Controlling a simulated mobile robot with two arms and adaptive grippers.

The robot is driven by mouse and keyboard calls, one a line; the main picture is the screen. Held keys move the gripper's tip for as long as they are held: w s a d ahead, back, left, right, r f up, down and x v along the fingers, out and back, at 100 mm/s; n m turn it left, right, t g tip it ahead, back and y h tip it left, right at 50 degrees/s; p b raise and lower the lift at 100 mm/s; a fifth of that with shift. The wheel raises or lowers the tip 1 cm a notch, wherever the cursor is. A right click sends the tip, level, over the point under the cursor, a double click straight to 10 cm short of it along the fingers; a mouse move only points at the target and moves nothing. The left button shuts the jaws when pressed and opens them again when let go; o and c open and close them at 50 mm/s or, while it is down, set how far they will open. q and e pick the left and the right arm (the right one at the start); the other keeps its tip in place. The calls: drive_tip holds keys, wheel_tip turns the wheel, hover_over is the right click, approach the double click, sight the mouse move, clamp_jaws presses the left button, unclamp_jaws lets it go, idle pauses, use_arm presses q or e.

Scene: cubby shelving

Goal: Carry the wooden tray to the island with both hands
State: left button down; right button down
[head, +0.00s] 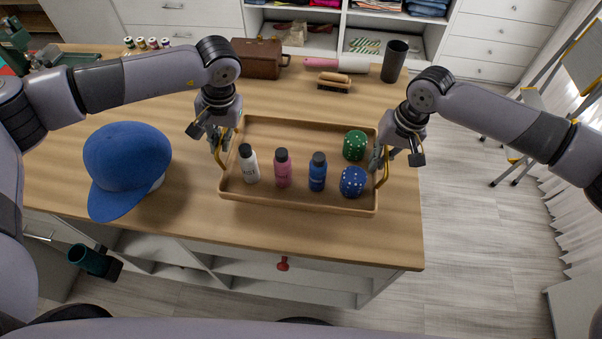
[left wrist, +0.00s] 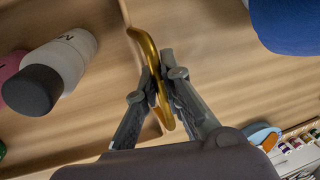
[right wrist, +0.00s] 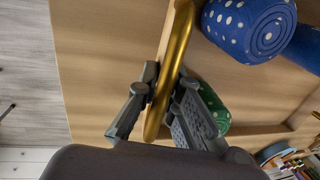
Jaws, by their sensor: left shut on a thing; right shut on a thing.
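The wooden tray (head: 300,202) is at the middle of the wooden island top, with a brass handle at each short side. It holds a white bottle (head: 249,165), a pink bottle (head: 283,170), a blue bottle (head: 317,174), a green dotted roll (head: 354,145) and a blue dotted roll (head: 352,182). The bottles stand upright. My left gripper (head: 219,150) is shut on the left brass handle (left wrist: 150,60). My right gripper (head: 383,160) is shut on the right brass handle (right wrist: 176,60). I cannot tell whether the tray touches the top.
A blue cap (head: 125,160) lies on the island top (head: 200,215) left of the tray. A brown case (head: 258,58), a brush (head: 334,82), a pink-handled roller (head: 335,64) and a black cup (head: 395,62) stand behind it. A ladder (head: 540,90) stands at right. The front strip is clear.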

use_arm(q)
drive_tip(key=shift+w+a, duration=0.1)
drive_tip(key=shift+a, duration=0.1)
use_arm(e)
drive_tip(key=shift+w+d+f, duration=0.1)
drive_tip(key=shift+w+d, duration=0.05)
drive_tip(key=shift+d, duration=0.15)
use_arm(q)
drive_tip(key=shift+f, duration=0.15)
use_arm(e)
drive_tip(key=shift+f, duration=0.1)
